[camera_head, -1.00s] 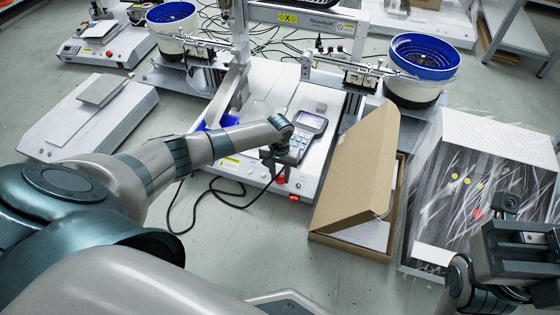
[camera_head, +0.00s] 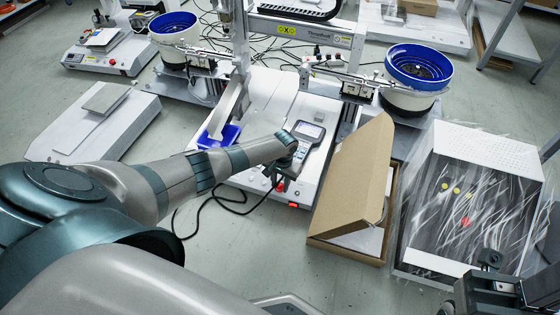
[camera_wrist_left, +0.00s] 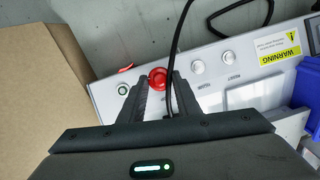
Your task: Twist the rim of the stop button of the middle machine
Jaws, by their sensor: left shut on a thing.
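The middle machine (camera_head: 268,95) is a white gantry unit with a handheld keypad on its bed. Its red stop button (camera_wrist_left: 157,78) sits on the front panel and shows between my left gripper's fingertips (camera_wrist_left: 157,86) in the left wrist view. The fingers are closed around the button, one on each side, and hide part of its rim. In the head view my left gripper (camera_head: 279,178) is at the machine's front edge, with a bit of the red button (camera_head: 280,187) below it. My right gripper (camera_head: 492,284) is at the bottom right, partly cut off; its jaws are unclear.
Silver knobs (camera_wrist_left: 198,67) and a yellow warning label (camera_wrist_left: 279,50) lie beside the button. A black cable (camera_wrist_left: 178,50) passes close to the fingers. A cardboard box (camera_head: 352,190) stands right of the machine. The keypad (camera_head: 308,132) and a blue bin (camera_head: 219,136) are near my arm.

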